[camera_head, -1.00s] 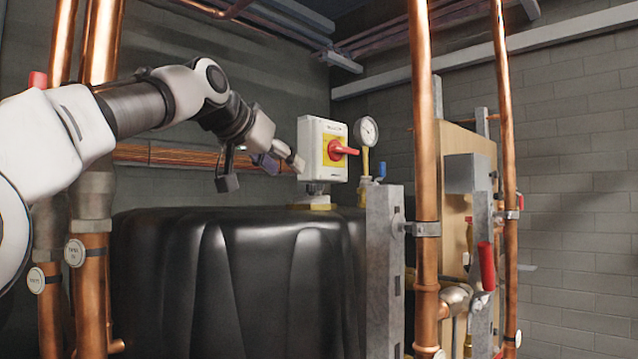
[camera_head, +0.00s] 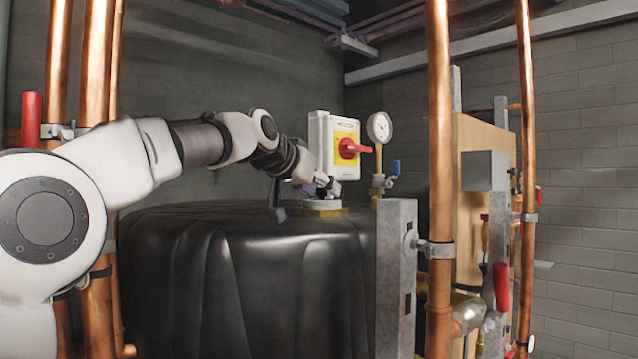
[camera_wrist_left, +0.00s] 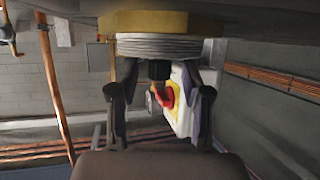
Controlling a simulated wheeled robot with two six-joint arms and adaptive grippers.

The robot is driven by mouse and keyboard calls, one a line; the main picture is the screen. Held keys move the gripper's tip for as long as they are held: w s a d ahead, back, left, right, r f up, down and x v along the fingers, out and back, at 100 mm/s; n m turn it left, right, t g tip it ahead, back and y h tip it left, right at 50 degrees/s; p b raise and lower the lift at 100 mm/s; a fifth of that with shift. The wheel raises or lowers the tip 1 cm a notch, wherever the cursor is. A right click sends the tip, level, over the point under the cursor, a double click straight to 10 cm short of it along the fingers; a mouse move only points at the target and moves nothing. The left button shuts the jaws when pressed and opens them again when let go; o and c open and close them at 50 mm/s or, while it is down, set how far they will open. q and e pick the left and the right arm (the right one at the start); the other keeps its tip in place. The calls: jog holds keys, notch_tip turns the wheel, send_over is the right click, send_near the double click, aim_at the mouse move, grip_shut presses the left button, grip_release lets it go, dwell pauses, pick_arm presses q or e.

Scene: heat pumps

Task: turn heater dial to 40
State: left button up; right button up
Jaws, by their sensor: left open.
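The heater unit is a white box (camera_head: 326,142) with a yellow plate and a red rotary switch (camera_head: 352,148), standing on top of the black tank. Below the box is a pale ridged ring (camera_head: 318,204), apparently the dial, on a yellow hex base (camera_head: 325,213). The ring (camera_wrist_left: 168,47) and base (camera_wrist_left: 160,20) show upside down in the left wrist view. My left gripper (camera_head: 327,184) is at the ring, below the box. In the wrist view its open fingers (camera_wrist_left: 161,88) lie either side of a dark neck (camera_wrist_left: 159,70); contact is unclear. No dial numbers are readable.
The black tank (camera_head: 250,265) fills the space below my left arm. A pressure gauge (camera_head: 379,127) and blue-handled valve (camera_head: 395,167) stand right of the box. A grey metal post (camera_head: 396,270) and copper pipe (camera_head: 439,150) rise nearer, on the right.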

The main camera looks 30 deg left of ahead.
pick_arm(q)
jog(key=shift+s+r, duration=0.1)
jog(key=shift+s, duration=0.1)
jog(key=shift+s+r, duration=0.1)
jog(key=shift+s, duration=0.1)
grip_shut()
